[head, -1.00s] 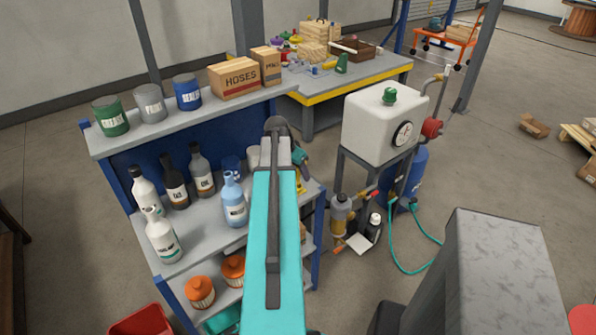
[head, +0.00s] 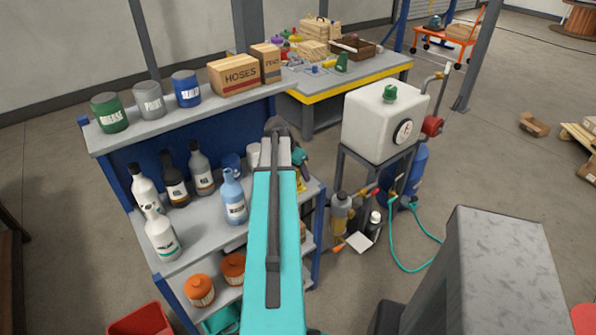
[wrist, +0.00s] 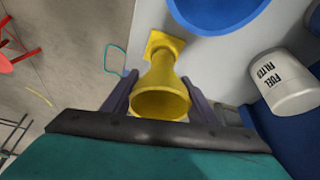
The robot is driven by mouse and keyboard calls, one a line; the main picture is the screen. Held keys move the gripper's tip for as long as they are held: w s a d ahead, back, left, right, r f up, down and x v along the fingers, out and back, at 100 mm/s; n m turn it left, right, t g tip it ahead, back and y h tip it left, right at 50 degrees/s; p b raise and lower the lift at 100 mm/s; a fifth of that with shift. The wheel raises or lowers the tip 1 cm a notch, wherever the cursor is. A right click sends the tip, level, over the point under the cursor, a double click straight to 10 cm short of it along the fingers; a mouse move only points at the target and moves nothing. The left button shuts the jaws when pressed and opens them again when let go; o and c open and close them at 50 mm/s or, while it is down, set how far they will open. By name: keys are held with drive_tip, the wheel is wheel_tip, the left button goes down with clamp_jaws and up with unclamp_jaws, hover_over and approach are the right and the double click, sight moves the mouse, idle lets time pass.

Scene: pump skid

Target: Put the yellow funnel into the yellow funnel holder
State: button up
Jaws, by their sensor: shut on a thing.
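In the wrist view the yellow funnel (wrist: 160,100) sits between the two dark fingers of my gripper (wrist: 160,103), which is shut on it. Its wide mouth faces the camera and its narrow end points away, toward the yellow funnel holder (wrist: 163,43). The holder is a yellow piece at the edge of a grey shelf. The funnel's narrow end overlaps the holder in the picture; I cannot tell whether it is inside it or just above it. In the head view my arm hides the gripper, and only a little yellow shows beside it.
A blue round container (wrist: 215,12) and a white fuel filter can (wrist: 283,83) stand right of the funnel. In the head view, several bottles, including a blue one (head: 234,198), stand left of my arm. A white tank (head: 385,123) stands to the right.

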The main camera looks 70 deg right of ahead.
drive_tip(key=shift+f+b, duration=0.65)
drive_tip(key=shift+f, duration=0.4)
idle(0.5)
drive_tip(key=o, duration=1.3)
drive_tip(key=shift+c, duration=0.2)
drive_tip(key=shift+r, duration=0.15)
drive_tip(key=b+v, duration=0.2)
drive_tip(key=v, duration=1.1)
drive_tip(key=shift+a+r+b, duration=0.2)
drive_tip(key=shift+a+b, duration=0.05)
drive_tip(key=shift+b, duration=0.1)
